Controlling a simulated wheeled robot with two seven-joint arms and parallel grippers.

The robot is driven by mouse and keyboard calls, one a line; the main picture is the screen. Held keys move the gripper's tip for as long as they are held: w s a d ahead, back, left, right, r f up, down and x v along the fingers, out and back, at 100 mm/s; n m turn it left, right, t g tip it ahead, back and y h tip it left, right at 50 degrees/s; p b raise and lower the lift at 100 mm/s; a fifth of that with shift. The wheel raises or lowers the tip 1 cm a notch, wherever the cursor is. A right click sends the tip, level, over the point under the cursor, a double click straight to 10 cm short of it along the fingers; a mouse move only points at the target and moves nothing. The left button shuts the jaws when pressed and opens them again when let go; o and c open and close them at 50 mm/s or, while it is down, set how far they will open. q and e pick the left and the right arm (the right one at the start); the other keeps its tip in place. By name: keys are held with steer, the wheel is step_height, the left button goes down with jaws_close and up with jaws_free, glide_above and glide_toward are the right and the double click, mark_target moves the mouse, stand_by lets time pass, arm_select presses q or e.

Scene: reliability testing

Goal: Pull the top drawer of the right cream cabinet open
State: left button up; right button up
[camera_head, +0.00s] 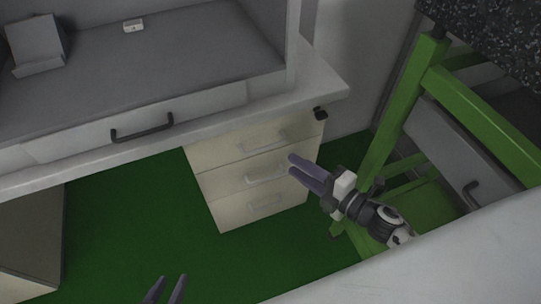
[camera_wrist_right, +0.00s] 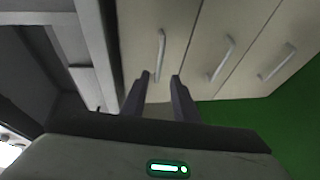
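The right cream cabinet (camera_head: 230,185) stands under the worktop in the head view, with three drawers stacked and all shut. Its top drawer (camera_head: 222,152) has a pale bar handle (camera_head: 265,142); the same handle (camera_wrist_right: 161,55) is the leftmost in the right wrist view. My right gripper (camera_head: 291,165) is open in front of the cabinet. In the wrist view its fingertips (camera_wrist_right: 160,75) lie on either side of the top handle's lower end, with a gap between them; I cannot tell whether they reach around it. My left gripper (camera_head: 171,279) is open and empty at the bottom edge.
The worktop edge (camera_head: 200,128) overhangs the cabinet. A green frame (camera_head: 395,125) stands right of my right gripper. Another cabinet (camera_head: 35,235) is at the left. Green floor (camera_head: 130,220) between is clear.

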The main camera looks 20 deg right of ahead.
steer(key=x, duration=1)
steer(key=shift+b, duration=0.35)
steer(key=shift+c, duration=0.6)
jaws_close()
stand_by(0.3)
